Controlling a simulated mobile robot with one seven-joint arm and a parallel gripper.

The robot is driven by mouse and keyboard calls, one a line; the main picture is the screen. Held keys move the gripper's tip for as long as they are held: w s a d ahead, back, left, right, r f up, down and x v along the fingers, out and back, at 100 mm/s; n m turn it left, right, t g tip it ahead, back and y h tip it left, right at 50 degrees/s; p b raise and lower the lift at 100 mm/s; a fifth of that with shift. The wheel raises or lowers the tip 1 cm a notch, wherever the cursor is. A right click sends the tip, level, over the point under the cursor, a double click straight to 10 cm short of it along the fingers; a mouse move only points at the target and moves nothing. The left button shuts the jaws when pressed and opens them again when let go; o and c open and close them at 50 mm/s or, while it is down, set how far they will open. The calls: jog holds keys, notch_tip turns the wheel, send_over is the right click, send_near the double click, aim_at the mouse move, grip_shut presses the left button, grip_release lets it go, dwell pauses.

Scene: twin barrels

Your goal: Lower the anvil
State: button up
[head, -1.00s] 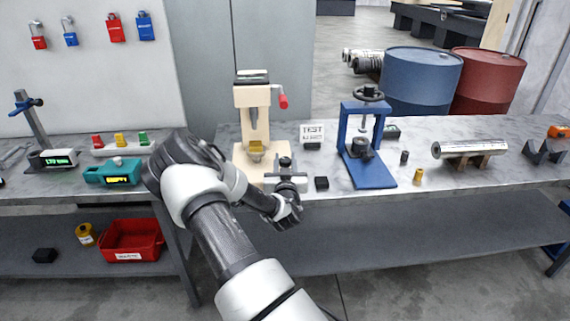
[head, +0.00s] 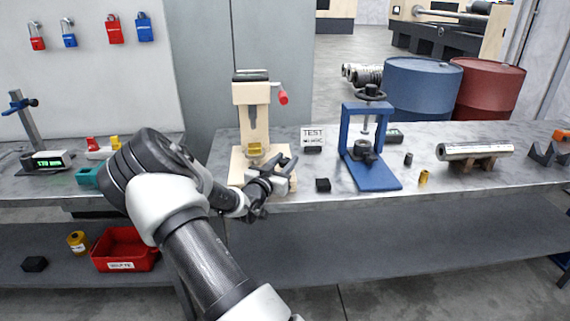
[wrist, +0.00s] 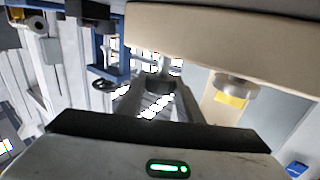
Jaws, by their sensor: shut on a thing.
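The beige bench press (head: 252,112) stands upright on the grey bench. A yellow piece (head: 254,148) sits on its anvil, below the spindle. In the upside-down wrist view the anvil shows as a round grey metal disc (wrist: 237,86) against the yellow piece (wrist: 230,100). My gripper (head: 281,168) is low at the press's front right, beside its base. In the wrist view its fingers (wrist: 160,98) are closed around a small dark round knob (wrist: 160,83). The knob's attachment to the press is hidden.
A blue press (head: 372,175) stands to the right, with a small black block (head: 323,185) and a TEST sign (head: 313,135) between. A brass cylinder (head: 424,177) and a metal bar (head: 475,151) lie farther right. A red bin (head: 124,250) is on the lower shelf.

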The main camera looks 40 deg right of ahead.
jog(key=o, duration=1)
jog(key=shift+o, duration=0.2)
jog(key=p+v, duration=0.1)
jog(key=v, duration=1.6)
jog(key=shift+s, duration=0.15)
jog(key=shift+a+f, duration=0.1)
jog(key=shift+a, duration=0.05)
